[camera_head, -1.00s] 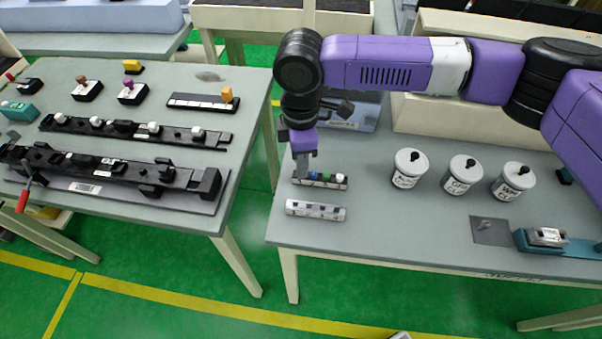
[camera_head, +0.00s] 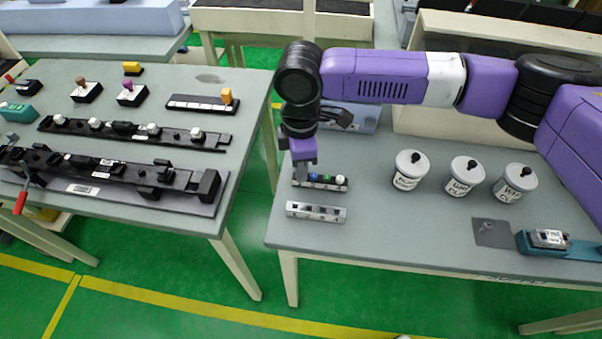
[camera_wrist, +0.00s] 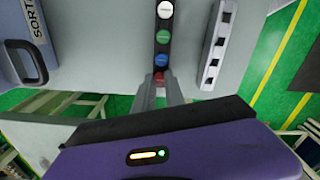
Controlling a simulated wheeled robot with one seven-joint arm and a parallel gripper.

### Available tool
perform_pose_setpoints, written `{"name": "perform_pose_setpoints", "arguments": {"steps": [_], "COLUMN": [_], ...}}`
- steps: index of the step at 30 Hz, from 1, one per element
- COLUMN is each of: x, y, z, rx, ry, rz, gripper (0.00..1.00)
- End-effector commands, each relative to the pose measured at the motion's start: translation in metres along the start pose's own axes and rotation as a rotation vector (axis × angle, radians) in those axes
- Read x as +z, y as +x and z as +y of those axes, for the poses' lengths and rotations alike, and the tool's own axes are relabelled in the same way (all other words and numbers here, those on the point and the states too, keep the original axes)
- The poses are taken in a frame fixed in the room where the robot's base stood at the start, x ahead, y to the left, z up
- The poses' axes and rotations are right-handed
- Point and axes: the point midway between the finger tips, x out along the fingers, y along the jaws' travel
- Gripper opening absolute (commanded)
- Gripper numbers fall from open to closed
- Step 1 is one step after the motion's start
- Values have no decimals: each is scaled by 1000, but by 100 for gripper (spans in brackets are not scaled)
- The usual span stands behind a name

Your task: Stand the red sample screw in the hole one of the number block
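The red sample screw (camera_wrist: 159,77) is at the near end of a dark screw rack (camera_head: 333,188) in the wrist view. My gripper (camera_head: 300,174) is over the rack's left end in the head view, pointing down. In the wrist view its fingers (camera_wrist: 160,88) stand on either side of the red screw, apart; contact is not clear. In the head view the red screw is hidden by the gripper. The number block (camera_head: 316,211), a pale bar with several square holes, lies in front of the rack; it is also in the wrist view (camera_wrist: 216,46). Its holes look empty.
Blue (camera_wrist: 161,60), green (camera_wrist: 163,37) and white (camera_wrist: 165,10) screws stand in the rack beside the red one. Several lidded pots (camera_head: 410,171) stand to the right. The table's left edge is close to the block.

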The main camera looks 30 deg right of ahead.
Motion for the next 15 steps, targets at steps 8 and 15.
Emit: {"name": "perform_pose_setpoints", "arguments": {"steps": [8, 15], "x": [0, 0], "y": [-7, -19], "z": [0, 0], "rx": [0, 0], "ry": [0, 0], "rz": [0, 1], "gripper": [0, 0]}}
